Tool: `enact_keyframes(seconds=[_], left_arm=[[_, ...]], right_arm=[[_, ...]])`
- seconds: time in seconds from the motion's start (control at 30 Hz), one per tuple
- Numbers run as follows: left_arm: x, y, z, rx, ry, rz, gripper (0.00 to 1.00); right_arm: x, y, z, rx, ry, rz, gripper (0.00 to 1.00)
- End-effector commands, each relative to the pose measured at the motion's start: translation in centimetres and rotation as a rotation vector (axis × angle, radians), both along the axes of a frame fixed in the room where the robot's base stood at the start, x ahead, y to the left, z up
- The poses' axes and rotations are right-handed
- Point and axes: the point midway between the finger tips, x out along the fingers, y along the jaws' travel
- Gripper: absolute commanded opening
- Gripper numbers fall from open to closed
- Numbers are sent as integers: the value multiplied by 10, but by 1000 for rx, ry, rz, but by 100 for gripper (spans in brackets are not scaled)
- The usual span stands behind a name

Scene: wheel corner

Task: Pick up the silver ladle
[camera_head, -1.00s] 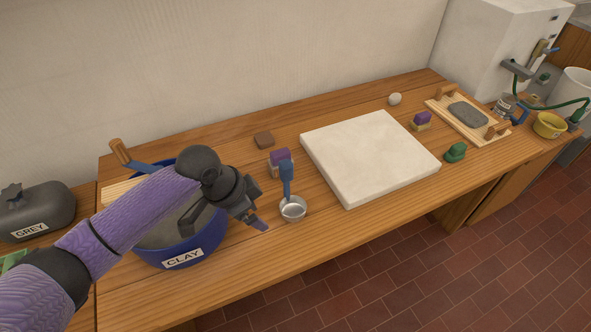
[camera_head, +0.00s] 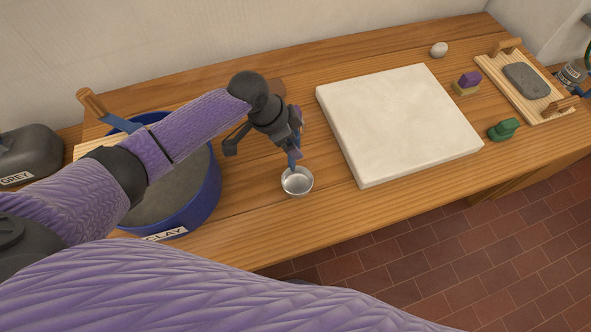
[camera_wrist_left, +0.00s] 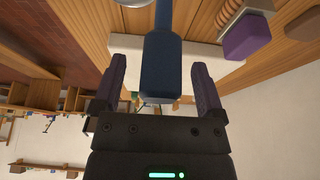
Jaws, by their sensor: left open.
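The silver ladle (camera_head: 297,182) has a round metal bowl resting on the wooden bench and a blue handle, mostly hidden by my gripper in the head view. In the left wrist view the blue ladle handle (camera_wrist_left: 163,72) stands between my fingers, with only the edge of the bowl at the top. My left gripper (camera_head: 294,137) is open over the handle. In the left wrist view, gaps show between the handle and both purple fingers of my left gripper (camera_wrist_left: 159,66). My right gripper is not in view.
A blue clay tub (camera_head: 212,190) stands left of the ladle, under my left arm. A white slab (camera_head: 400,120) lies to the right. A purple-topped block (camera_wrist_left: 248,38) is near the handle in the wrist view. The bench's front edge is close to the bowl.

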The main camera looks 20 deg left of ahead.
Motion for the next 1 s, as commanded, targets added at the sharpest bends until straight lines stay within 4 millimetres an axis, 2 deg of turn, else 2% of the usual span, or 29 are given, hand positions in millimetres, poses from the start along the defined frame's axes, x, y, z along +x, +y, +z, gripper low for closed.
enact_keyframes(seconds=[0.03,0.23,0.27,0.67,0.7,1.0], left_arm=[[1,-1,-5,0,0,0,91],[1,-1,-4,1,-2,0,91],[1,-1,-4,1,-2,0,87],[1,-1,-4,1,-2,1,2],[1,-1,-4,1,-2,1,0],[1,-1,-4,1,-2,1,0]], right_arm=[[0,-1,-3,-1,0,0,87],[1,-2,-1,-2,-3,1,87],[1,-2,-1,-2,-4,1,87],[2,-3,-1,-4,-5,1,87],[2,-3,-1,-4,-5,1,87],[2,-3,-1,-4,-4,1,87]])
